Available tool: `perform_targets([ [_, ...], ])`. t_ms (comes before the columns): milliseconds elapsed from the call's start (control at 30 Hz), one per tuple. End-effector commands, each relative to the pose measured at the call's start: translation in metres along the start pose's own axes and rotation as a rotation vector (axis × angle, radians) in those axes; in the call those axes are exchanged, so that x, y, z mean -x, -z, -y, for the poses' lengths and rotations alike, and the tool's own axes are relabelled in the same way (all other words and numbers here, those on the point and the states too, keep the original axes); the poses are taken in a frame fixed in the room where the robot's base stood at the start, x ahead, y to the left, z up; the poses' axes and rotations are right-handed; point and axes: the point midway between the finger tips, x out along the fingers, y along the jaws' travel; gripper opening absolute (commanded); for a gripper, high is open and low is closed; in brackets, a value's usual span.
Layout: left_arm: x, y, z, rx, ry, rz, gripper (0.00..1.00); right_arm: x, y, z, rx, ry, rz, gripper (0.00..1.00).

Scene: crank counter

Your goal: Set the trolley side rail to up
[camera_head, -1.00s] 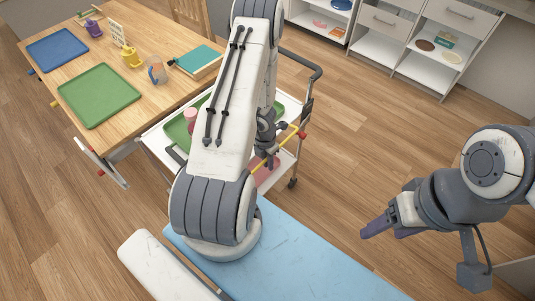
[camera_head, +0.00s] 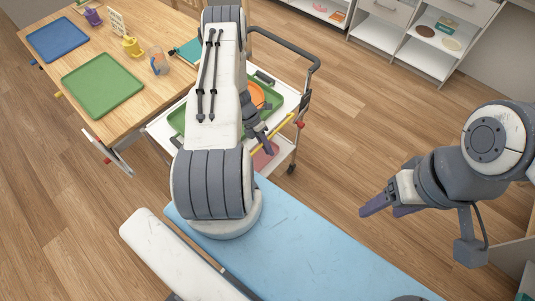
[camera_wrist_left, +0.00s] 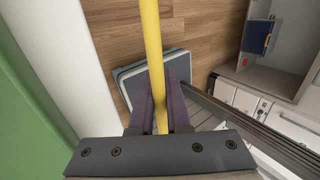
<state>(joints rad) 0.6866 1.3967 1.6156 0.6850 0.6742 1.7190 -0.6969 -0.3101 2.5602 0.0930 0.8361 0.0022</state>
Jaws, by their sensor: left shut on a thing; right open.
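The trolley (camera_head: 160,128) is a white cart with a grey push handle, partly hidden behind my left arm. Its yellow side rail (camera_head: 285,123) runs slantwise along the near side, by the white top edge. My left gripper (camera_head: 266,147) is shut on this rail. In the left wrist view the yellow rail (camera_wrist_left: 151,45) passes between the two dark purple fingers. The rail's height against the trolley top is hard to tell. My right gripper (camera_head: 380,212) is open and empty above the floor at the right, apart from the trolley.
A green tray and an orange plate (camera_head: 257,94) are on the trolley. A wooden table (camera_head: 130,115) with trays and cups stands at the left. A light-blue padded surface (camera_head: 300,235) lies in front. White shelves (camera_head: 400,45) stand at the back right; the floor between is clear.

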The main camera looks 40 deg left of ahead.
Motion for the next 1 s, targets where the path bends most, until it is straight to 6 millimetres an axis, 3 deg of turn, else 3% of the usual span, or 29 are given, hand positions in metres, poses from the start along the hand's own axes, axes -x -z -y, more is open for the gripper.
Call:
perform_targets([
  [33,-0.005,-0.003,-0.009,0.0,0.037,0.009,0.0,-0.021,-0.001,-0.002,0.0,0.0,0.0,0.64],
  [500,0.015,-0.001,-0.008,0.002,0.45,0.006,0.0,-0.109,-0.006,-0.008,0.003,0.0,0.0,0.64],
  [700,0.022,0.0,-0.007,0.001,0.569,0.005,0.0,-0.132,-0.007,-0.01,0.003,0.0,0.0,0.64],
  [1000,0.03,0.0,-0.006,0.002,0.658,0.002,0.0,-0.147,-0.008,-0.011,0.003,0.0,0.0,0.64],
])
